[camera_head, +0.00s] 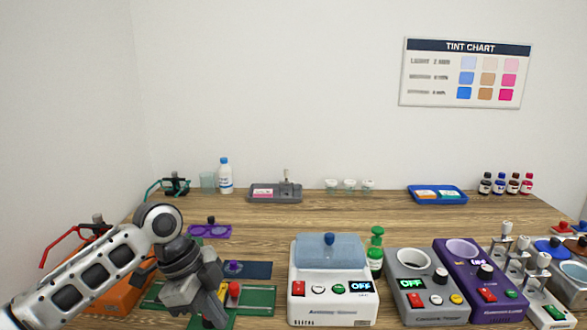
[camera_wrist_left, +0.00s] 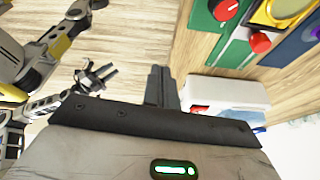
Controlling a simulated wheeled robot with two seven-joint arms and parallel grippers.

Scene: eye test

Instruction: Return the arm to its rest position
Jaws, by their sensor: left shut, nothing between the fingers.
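My left arm comes in from the left in the head view, and its gripper (camera_head: 212,312) points down over the front left of the table. It is near a green board (camera_head: 258,299) with a red knob (camera_head: 234,290), and partly covers the board. In the left wrist view the two fingers (camera_wrist_left: 160,78) lie together with nothing between them. Whether the fingertips touch the board cannot be told. A grey gripper (camera_wrist_left: 96,78), apparently my right one, shows small in the left wrist view; its jaw state is unclear. My right arm does not show in the head view.
A white device with a blue lid (camera_head: 330,300) stands right of the gripper, with grey (camera_head: 428,290) and purple (camera_head: 482,285) devices beyond. An orange device (camera_head: 122,290) sits behind my left arm. The wooden table's middle (camera_head: 330,215) is mostly clear.

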